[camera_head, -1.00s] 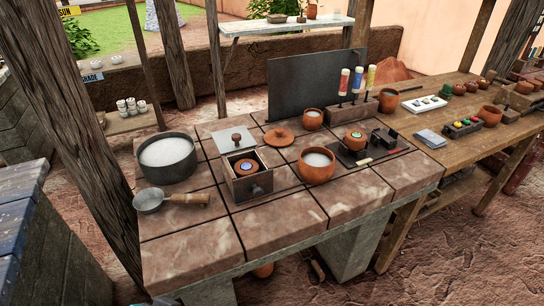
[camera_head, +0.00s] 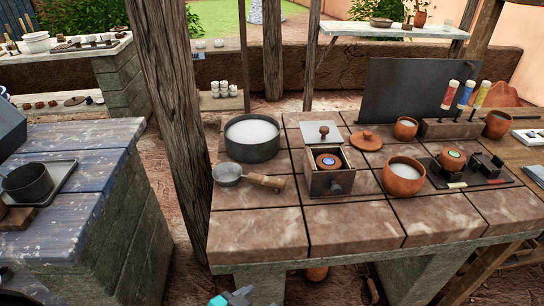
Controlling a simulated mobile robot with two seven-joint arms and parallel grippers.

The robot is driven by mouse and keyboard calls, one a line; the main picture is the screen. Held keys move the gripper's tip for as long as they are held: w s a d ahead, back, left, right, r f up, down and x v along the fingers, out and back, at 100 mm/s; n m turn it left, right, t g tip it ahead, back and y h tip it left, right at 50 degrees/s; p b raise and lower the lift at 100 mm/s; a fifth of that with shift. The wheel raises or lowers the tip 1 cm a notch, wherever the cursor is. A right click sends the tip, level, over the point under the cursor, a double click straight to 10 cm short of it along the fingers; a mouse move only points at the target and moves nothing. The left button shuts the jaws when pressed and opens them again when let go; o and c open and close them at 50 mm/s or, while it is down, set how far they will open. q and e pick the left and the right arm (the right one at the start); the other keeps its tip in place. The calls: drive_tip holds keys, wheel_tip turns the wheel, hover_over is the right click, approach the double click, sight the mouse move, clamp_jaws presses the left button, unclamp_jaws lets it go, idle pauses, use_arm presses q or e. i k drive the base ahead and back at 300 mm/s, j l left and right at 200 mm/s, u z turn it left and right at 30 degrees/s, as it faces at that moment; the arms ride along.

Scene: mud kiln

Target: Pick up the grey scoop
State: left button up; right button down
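The grey scoop (camera_head: 228,174) is a round metal bowl with a wooden handle. It lies on the left part of the tiled worktop (camera_head: 255,222), with its handle pointing right. It is in front of a dark round pot (camera_head: 252,153) filled with white material, and nothing holds it. A small teal and grey part of one of my grippers (camera_head: 233,298) shows at the bottom edge, well below and apart from the scoop. A dark part of mine also shows at the bottom left corner. The fingers are too cut off to read.
A wooden box (camera_head: 318,183) stands right of the scoop, with clay bowls (camera_head: 403,178) beyond it. A wooden post (camera_head: 178,110) rises left of the worktop. A blue-painted bench (camera_head: 85,165) with a dark pan (camera_head: 28,183) stands at left. The worktop's front left is clear.

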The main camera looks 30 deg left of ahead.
sight(228, 173)
drive_tip(key=j+u, duration=0.25)
drive_tip(key=u, duration=0.15)
drive_tip(key=k+j+u, duration=0.1)
drive_tip(key=j+u, duration=0.3)
drive_tip(key=l, duration=0.1)
